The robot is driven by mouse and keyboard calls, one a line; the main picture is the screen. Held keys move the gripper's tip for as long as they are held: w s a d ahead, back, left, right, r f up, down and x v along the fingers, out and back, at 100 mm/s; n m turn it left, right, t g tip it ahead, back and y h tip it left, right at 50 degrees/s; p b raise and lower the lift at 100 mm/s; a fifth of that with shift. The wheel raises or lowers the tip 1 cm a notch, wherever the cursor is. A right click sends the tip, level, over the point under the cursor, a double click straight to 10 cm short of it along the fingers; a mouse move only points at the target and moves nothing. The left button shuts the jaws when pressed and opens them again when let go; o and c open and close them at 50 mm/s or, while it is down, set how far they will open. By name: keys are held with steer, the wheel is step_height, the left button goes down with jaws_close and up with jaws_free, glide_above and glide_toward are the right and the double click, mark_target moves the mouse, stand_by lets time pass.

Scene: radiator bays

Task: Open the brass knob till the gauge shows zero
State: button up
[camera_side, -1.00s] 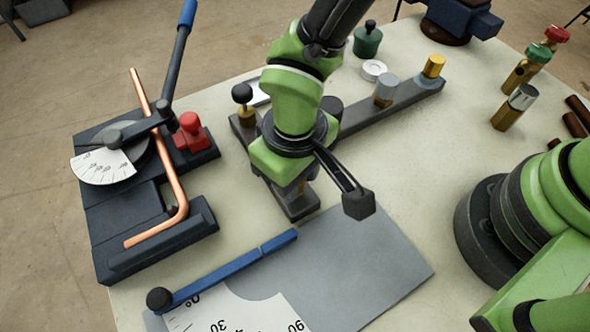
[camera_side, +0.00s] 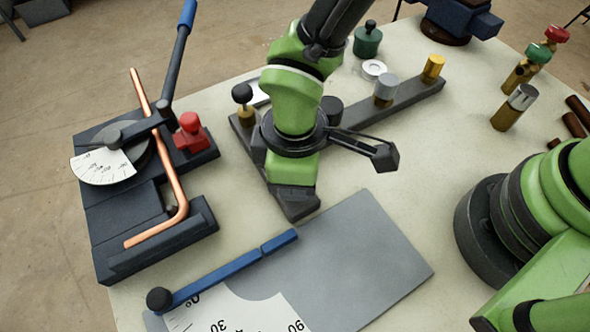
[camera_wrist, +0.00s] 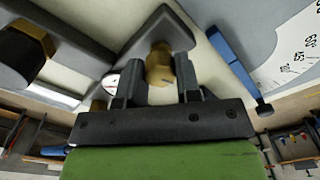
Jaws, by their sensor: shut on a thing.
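The brass knob (camera_wrist: 158,63) shows in the wrist view between the two dark fingers of my gripper (camera_wrist: 158,82), which is shut on it. It stands near the end of a dark grey bar (camera_wrist: 172,28). In the side view my green wrist hides the knob and fingertips, over the front end of the bar (camera_side: 302,212). A small round white dial (camera_wrist: 111,84), perhaps the gauge, is partly hidden beside the left finger in the wrist view. Its reading is too small to tell.
A black knob on a brass base (camera_side: 243,105), a grey-topped fitting (camera_side: 385,90) and a yellow fitting (camera_side: 432,69) stand along the bar. A bending tool with a copper pipe (camera_side: 170,175) is at left. A grey plate (camera_side: 365,255) with a blue arm lies in front.

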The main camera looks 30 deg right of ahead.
stand_by(0.4)
steer(key=o, duration=0.9)
step_height(320, 180, up, 10)
